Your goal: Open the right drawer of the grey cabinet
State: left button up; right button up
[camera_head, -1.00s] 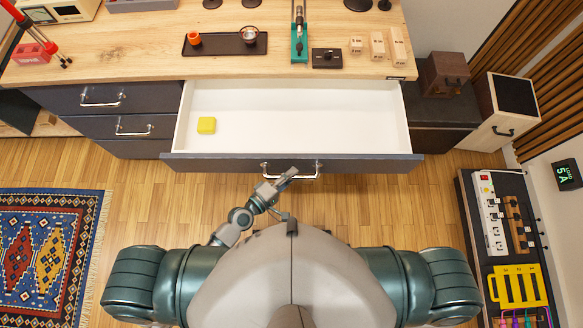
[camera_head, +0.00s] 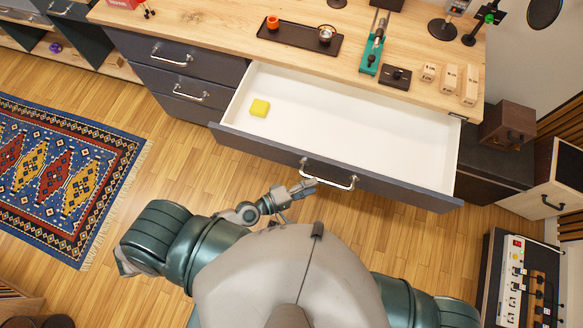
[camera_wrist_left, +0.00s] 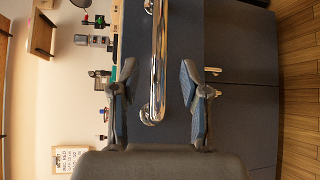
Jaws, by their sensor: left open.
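The right drawer (camera_head: 345,130) of the grey cabinet is pulled well out in the head view, with its white inside showing and a yellow block (camera_head: 260,108) at its left end. Its chrome handle (camera_head: 328,174) is on the dark front panel. My left gripper (camera_head: 303,188) is just in front of the handle's left end. In the left wrist view, the handle (camera_wrist_left: 157,65) runs between the spread fingers of my left gripper (camera_wrist_left: 160,95); the fingers are apart from it. My right gripper is not in view.
The wooden top (camera_head: 210,25) carries a dark tray (camera_head: 300,36), a green tool (camera_head: 373,50) and small wooden blocks (camera_head: 449,77). Two closed drawers (camera_head: 180,80) are on the left. A patterned rug (camera_head: 60,175) lies on the floor at left. A power strip unit (camera_head: 515,275) stands at right.

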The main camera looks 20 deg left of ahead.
pick_arm(q)
jog(key=f+v, duration=0.1)
jog(key=v, duration=0.5)
jog(key=shift+a+r, duration=0.3)
jog(key=shift+r, duration=0.2)
jog(key=shift+a, duration=0.1)
